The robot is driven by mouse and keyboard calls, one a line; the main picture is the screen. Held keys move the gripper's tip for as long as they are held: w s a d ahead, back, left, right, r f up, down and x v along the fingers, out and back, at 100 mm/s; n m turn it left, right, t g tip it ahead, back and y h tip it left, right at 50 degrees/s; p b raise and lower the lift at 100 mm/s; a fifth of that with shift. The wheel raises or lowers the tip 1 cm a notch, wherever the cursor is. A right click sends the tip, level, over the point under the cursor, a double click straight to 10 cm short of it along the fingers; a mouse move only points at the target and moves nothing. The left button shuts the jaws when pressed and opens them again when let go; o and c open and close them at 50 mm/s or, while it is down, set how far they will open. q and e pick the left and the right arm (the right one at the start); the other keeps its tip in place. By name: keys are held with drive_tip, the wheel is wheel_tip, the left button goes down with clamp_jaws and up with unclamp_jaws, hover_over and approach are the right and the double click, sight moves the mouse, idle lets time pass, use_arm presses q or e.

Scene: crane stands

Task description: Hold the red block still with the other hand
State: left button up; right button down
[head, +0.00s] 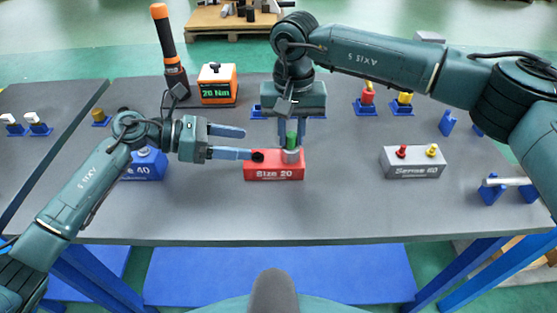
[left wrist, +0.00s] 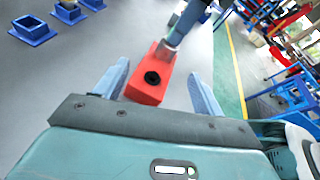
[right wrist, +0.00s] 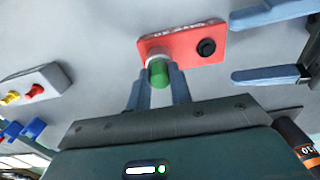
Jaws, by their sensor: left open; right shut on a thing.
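The red block (head: 274,173), labelled "Size 20", sits on the grey table with a black round hole at its left end. My right gripper (head: 290,138) is shut on a green-topped metal piece (head: 291,155) at the block's right end; the green top (right wrist: 158,72) shows between its fingers in the right wrist view. How deep the piece sits cannot be told. My left gripper (head: 247,143) is open at the block's left end. In the left wrist view its fingers lie on either side of the red block (left wrist: 146,88), with gaps visible; contact is not clear.
A blue block (head: 143,168) stands behind my left arm and a grey block (head: 412,162) stands to the right. A torque tester (head: 217,86) and an orange-black tool (head: 168,50) are at the back left. The table front is clear.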

sight(245, 161)
use_arm(q)
drive_tip(key=a+m+y, duration=0.1)
drive_tip(key=a+m+g+y, duration=0.1)
drive_tip(key=a, duration=0.1)
drive_tip(key=a+m, duration=0.2)
drive_tip(key=shift+w+a+f+g+y, duration=0.1)
drive_tip(key=shift+w+f+g+y, duration=0.15)
drive_tip(key=shift+w+g+y, duration=0.15)
drive_tip(key=shift+s+a+f, duration=0.1)
drive_tip(key=shift+a, duration=0.1)
drive_tip(key=shift+m, duration=0.3)
drive_tip(key=shift+x, duration=4.45)
drive_tip(key=shift+s+a+f, duration=0.1)
drive_tip(key=shift+s+f, duration=0.05)
drive_tip(key=shift+s, duration=0.05)
drive_tip(key=c, duration=1)
